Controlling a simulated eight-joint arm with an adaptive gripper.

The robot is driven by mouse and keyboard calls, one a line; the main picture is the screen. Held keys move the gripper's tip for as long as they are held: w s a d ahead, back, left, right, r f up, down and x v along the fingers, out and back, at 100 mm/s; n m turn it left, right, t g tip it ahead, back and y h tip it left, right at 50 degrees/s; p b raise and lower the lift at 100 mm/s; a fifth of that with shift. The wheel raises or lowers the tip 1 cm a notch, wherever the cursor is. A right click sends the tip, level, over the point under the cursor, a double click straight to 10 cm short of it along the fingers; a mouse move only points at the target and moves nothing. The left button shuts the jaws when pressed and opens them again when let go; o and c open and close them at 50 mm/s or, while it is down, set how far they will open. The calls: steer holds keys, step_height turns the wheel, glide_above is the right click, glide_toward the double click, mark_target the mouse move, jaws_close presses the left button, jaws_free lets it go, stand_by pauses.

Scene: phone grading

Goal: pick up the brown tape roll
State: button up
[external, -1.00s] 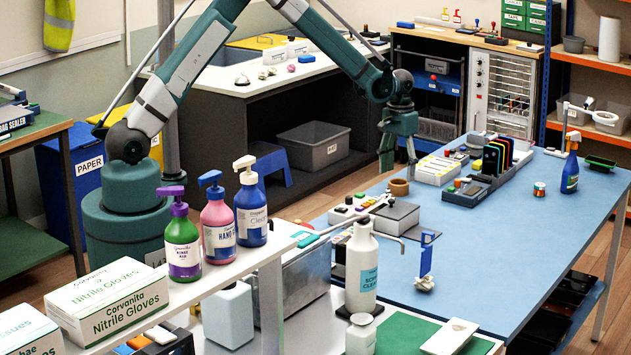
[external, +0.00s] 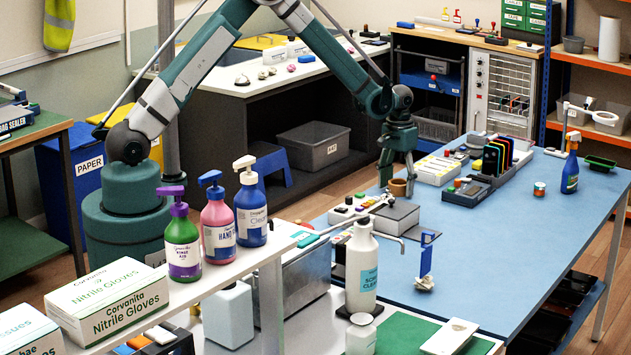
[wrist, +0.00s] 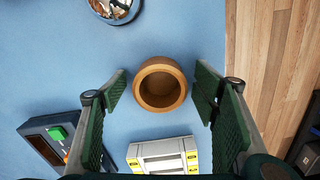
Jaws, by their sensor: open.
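The brown tape roll (external: 398,187) stands on the blue table near its far left edge. In the wrist view the tape roll (wrist: 160,84) shows from above as a tan ring with a dark hollow middle. My gripper (external: 398,182) is open and points down at the roll. In the wrist view my gripper's (wrist: 163,90) green pads stand apart on the left and right of the roll, with gaps on both sides. In the external view the fingers are around the roll and partly cover it. Nothing is held.
A white box with yellow marks (wrist: 163,156) lies close to the roll. A dark device with a green button (wrist: 62,140) is at lower left, and a round dish (wrist: 114,8) at the top. The table edge and wooden floor (wrist: 270,60) are at right.

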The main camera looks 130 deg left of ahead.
steer(key=shift+c, duration=0.5)
steer(key=c, duration=0.9)
steer(key=shift+r, duration=0.1)
steer(key=shift+r+p, duration=0.35)
steer(key=shift+r, duration=4.55)
